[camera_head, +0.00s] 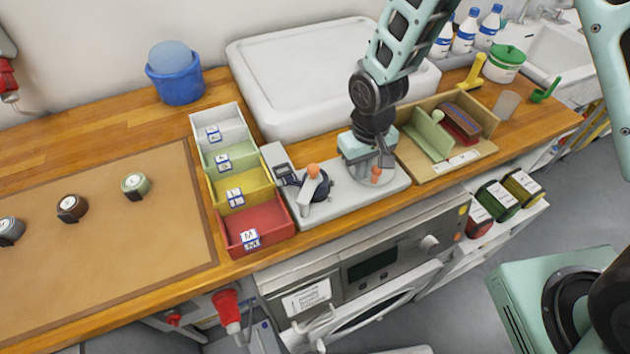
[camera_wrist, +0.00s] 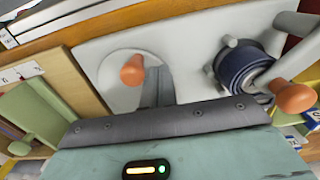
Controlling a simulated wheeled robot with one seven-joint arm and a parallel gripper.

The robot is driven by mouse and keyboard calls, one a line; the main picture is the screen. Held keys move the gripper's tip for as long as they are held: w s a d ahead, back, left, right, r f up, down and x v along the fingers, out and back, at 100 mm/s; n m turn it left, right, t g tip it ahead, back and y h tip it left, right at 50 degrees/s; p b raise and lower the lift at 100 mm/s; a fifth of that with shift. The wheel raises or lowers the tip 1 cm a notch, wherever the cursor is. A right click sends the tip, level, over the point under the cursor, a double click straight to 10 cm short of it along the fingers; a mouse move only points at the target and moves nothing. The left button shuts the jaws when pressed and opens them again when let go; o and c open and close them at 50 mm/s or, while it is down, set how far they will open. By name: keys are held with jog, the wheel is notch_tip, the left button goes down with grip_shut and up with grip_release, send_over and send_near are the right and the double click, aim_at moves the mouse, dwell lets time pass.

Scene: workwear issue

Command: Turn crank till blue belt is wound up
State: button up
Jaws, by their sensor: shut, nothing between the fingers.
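A grey winding plate (camera_head: 400,182) lies on the wooden counter. On its left stands a spool with a dark blue belt (camera_head: 318,188) coiled on it and a crank with an orange knob (camera_head: 313,171). The wrist view shows the blue coil (camera_wrist: 243,68) and this knob (camera_wrist: 294,97) at right. A second orange knob (camera_head: 376,174) is on the plate's right part; it stands on a round disc in the wrist view (camera_wrist: 132,70). My gripper (camera_head: 368,160) is shut and empty, low over the plate beside the second knob.
Left of the plate is a row of bins, with a red bin (camera_head: 258,226) nearest. A wooden divided tray (camera_head: 480,150) is close on the right. A white basin (camera_head: 275,78) stands behind. Several small rolls lie on the brown mat (camera_head: 120,240) at left.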

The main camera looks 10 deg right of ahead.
jog(key=o, duration=0.7)
jog(key=shift+o, duration=0.2)
notch_tip(320, 180, up, 8)
jog(key=p, duration=0.6)
jog(key=s+r+n+b, duration=0.2)
jog(key=s+r+b, duration=0.2)
jog(key=s, duration=0.6)
jog(key=s+a+r+n+b, duration=0.1)
jog(key=s+r+b, duration=0.3)
jog(key=s, duration=0.7)
jog(key=shift+a+r+n+y+b, duration=0.3)
jog(key=shift+r+n+b, duration=0.1)
jog(key=shift+n+b, duration=0.2)
